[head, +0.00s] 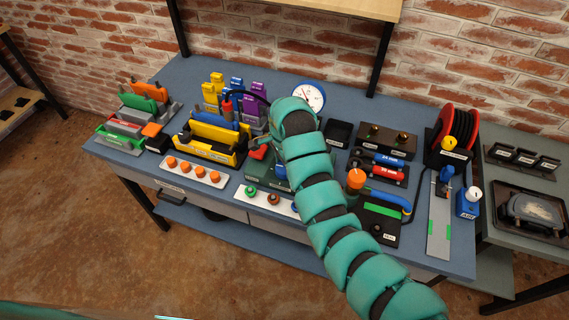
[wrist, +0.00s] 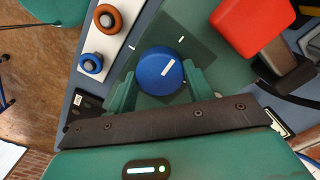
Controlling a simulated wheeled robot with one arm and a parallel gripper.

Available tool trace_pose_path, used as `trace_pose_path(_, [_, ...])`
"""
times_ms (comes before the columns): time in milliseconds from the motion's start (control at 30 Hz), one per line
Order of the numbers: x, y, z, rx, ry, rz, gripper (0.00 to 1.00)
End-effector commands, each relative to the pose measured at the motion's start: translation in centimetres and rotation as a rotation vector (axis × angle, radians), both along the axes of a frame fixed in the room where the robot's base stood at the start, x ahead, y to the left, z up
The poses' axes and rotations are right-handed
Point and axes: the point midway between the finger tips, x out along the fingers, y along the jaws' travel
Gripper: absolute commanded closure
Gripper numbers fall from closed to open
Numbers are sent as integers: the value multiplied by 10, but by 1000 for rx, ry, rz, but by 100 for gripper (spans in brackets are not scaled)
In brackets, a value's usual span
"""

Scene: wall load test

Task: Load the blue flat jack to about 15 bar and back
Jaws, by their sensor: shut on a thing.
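In the wrist view my gripper (wrist: 163,80) has its two green fingers on either side of a round blue knob (wrist: 158,71) and is shut on it. A white pointer line crosses the knob's top, and white marks sit on the dark green panel (wrist: 203,50) around it. In the head view my arm hides most of the gripper and part of the green unit (head: 258,168). A round gauge (head: 309,96) with a white face stands behind the arm; its reading is too small to tell. I cannot tell which thing is the blue flat jack.
A red block (wrist: 252,25) is close to the right of the knob. A white strip (wrist: 98,42) with an orange and a blue knob lies left. A yellow tray (head: 210,143), a red hose reel (head: 457,125) and a blue bottle-like unit (head: 467,203) crowd the bench.

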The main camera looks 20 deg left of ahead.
Motion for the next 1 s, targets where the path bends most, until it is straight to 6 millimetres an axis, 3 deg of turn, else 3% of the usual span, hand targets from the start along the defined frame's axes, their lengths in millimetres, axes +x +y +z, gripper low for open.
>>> trace_pose_path(433, [0, -1, -1, -1, 0, -12, 72])
trace_pose_path(467, [0, -1, -1, -1, 0, -12, 47])
trace_pose_path(567, [0, -1, -1, -1, 0, -11, 27])
trace_pose_path(1000, [0, 0, 8, 1, 1, -10, 27])
